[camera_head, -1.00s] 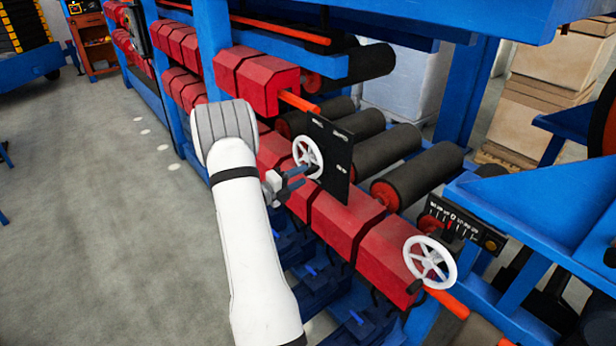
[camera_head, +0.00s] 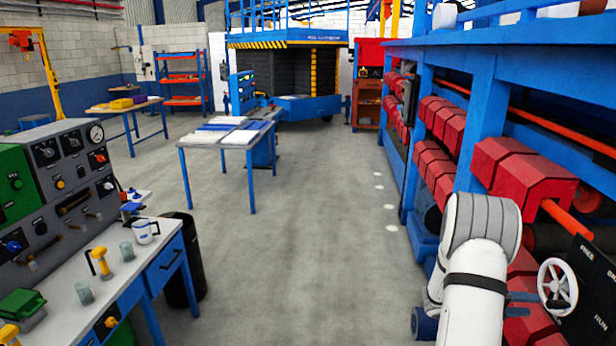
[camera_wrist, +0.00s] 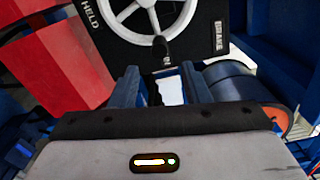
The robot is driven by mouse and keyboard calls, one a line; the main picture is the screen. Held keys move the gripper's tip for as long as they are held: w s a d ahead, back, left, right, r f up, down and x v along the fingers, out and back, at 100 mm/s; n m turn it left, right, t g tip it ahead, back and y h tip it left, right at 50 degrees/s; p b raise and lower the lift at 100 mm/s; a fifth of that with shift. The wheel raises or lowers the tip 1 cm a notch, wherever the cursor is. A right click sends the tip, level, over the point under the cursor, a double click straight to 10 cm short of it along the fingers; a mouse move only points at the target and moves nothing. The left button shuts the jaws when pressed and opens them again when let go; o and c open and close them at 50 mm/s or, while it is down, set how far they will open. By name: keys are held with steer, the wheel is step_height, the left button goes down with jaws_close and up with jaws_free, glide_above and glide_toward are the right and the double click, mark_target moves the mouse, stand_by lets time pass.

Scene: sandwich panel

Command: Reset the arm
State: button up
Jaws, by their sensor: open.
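My arm is at the lower right of the head view. My gripper (camera_head: 522,303) points right, towards a white spoked handwheel (camera_head: 557,286) on a black panel (camera_head: 588,310). In the wrist view the two blue fingers of my gripper (camera_wrist: 163,85) stand apart with nothing held between them. The handwheel (camera_wrist: 147,5) is beyond the fingertips at the top of that view, and I see no finger around its rim. The black panel (camera_wrist: 205,30) there carries the words HELD and BRAKE.
Red roller housings (camera_head: 520,170) and blue machine framing (camera_head: 480,100) stand close around my arm at right. A grey control bench (camera_head: 100,270) with cups and tools is at left. The grey floor (camera_head: 310,250) between is open.

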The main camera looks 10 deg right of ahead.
steer(key=s+a+r+m+t+y+b, duration=0.1)
steer(key=s+a+r+m+t+y, duration=0.1)
steer(key=a+m, duration=0.8)
steer(key=s+a+r+m+t+y+b, duration=0.2)
steer(key=s+a+m+y, duration=0.3)
steer(key=a, duration=1.5)
steer(key=s+a+r+m+t+y+b, duration=0.1)
steer(key=s+a+r+m+t+y, duration=0.2)
steer(key=a+m+y, duration=0.7)
steer(key=s+a+m+t, duration=0.1)
steer(key=a+m, duration=0.4)
steer(key=a, duration=0.1)
steer(key=shift+s+r+t+b, duration=0.15)
steer(key=shift+s+t+b, duration=0.15)
steer(key=shift+s+b, duration=0.05)
